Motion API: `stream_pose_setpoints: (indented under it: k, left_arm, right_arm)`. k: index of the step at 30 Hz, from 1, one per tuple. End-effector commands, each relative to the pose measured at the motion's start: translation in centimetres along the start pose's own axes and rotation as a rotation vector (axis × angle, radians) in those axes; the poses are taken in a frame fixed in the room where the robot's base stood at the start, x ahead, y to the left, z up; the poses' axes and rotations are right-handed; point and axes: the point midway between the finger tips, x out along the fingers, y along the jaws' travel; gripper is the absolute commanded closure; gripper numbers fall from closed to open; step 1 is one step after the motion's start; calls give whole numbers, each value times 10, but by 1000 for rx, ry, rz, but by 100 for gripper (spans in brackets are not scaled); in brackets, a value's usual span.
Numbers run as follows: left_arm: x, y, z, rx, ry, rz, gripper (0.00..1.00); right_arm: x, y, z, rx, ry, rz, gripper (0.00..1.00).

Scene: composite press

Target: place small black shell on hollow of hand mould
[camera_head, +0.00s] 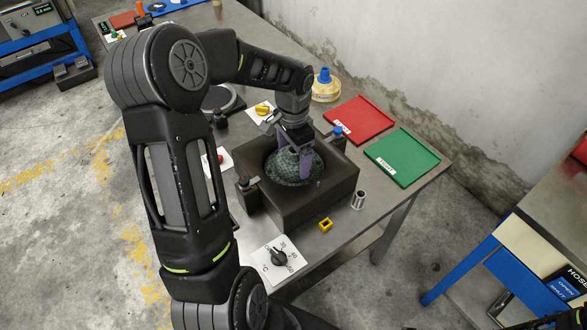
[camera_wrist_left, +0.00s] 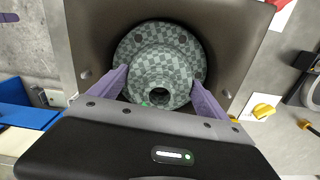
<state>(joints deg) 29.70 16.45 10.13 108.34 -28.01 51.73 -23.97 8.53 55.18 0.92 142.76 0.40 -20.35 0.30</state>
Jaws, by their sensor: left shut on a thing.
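The small shell (camera_head: 284,174) is a round, stepped dome with a dark grey-green checkered weave. It sits within the round hollow of the hand mould (camera_head: 318,196), a dark brown square block on the metal table. In the left wrist view the shell (camera_wrist_left: 180,42) has a hole in its top, and the dark mould wall (camera_wrist_left: 235,30) surrounds it. My left gripper (camera_head: 294,160) reaches down from above, its two purple fingers shut on the shell's raised neck. Whether the shell's underside touches the hollow floor is hidden.
A red tray (camera_head: 358,120) and a green tray (camera_head: 402,156) lie right of the mould. A metal cylinder (camera_head: 358,200), a yellow square piece (camera_head: 325,225) and a dial plate (camera_head: 279,257) are near the front edge. A blue-topped container (camera_head: 325,86) stands behind.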

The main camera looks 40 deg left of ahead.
Motion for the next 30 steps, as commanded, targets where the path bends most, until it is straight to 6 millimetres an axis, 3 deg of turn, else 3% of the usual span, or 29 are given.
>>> stream_pose_setpoints:
  k: [6, 15, 27, 28, 30]
  left_arm:
    - [0, 0, 0, 0, 1, -1, 66]
    - [37, 0, 0, -1, 1, -1, 66]
    - [40, 0, 0, 0, 1, -1, 66]
    - [40, 0, 0, 0, 0, 0, 12]
    - [39, 0, 0, 0, 0, 0, 7]
  right_arm:
    - [0, 0, 0, 0, 0, 0, 64]
    - [24, 7, -3, -5, 6, -8, 64]
    - [25, 7, -3, -6, 7, -9, 64]
    - [25, 7, -3, -6, 7, -9, 64]
    - [24, 7, -3, -6, 7, -9, 64]
